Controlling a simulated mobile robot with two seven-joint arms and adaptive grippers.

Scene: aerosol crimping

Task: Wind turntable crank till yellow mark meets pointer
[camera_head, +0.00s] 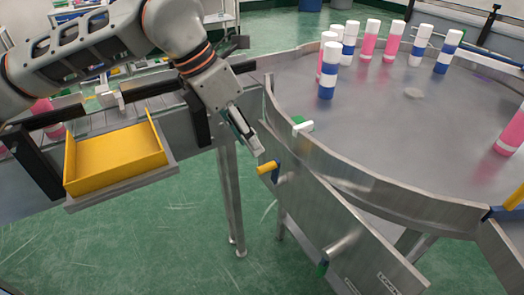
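The turntable (400,130) is a large round grey metal table with a raised rim, filling the right side. A yellow crank handle (267,167) with a blue part behind it sticks out from the metal side panel below the rim. My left gripper (257,150) points down just above the yellow handle, apparently apart from it. Its fingers are seen edge-on, so their opening is unclear. A small white and green piece (302,125) sits on the near rim. I cannot clearly identify the yellow mark or the pointer. My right gripper is out of view.
Several blue-white cans (328,75) and pink-white cans (370,40) stand on the turntable, mostly at its far side. A yellow tray (115,155) is at left. A metal cylinder (343,243) juts from the lower panel. A yellow and blue piece (512,202) shows at the right edge.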

